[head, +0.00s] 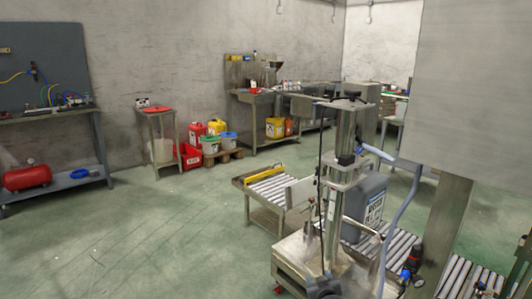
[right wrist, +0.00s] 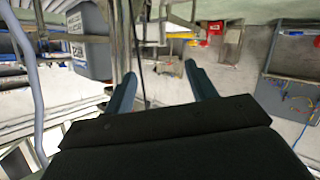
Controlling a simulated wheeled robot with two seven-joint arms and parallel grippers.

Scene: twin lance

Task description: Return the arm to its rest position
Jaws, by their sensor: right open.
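My right gripper (right wrist: 160,74) shows in the right wrist view with its two blue-grey fingers spread apart. Nothing is held between them; only the distant floor and furniture show past them. I cannot clearly make out the right gripper in the head view. My left gripper is in neither view. A steel column stand (head: 343,185) with a black cable stands right of centre in the head view. A grey labelled canister (head: 372,200) stands behind it on the rollers, and it also shows upside down at upper left in the right wrist view (right wrist: 90,45).
A roller conveyor (head: 270,190) runs past the stand. A blue-grey hose (head: 402,215) hangs at its right. A large grey panel (head: 470,90) blocks the upper right. Workbenches (head: 50,118) and a small table (head: 156,112) line the walls. The green floor (head: 130,230) at left is clear.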

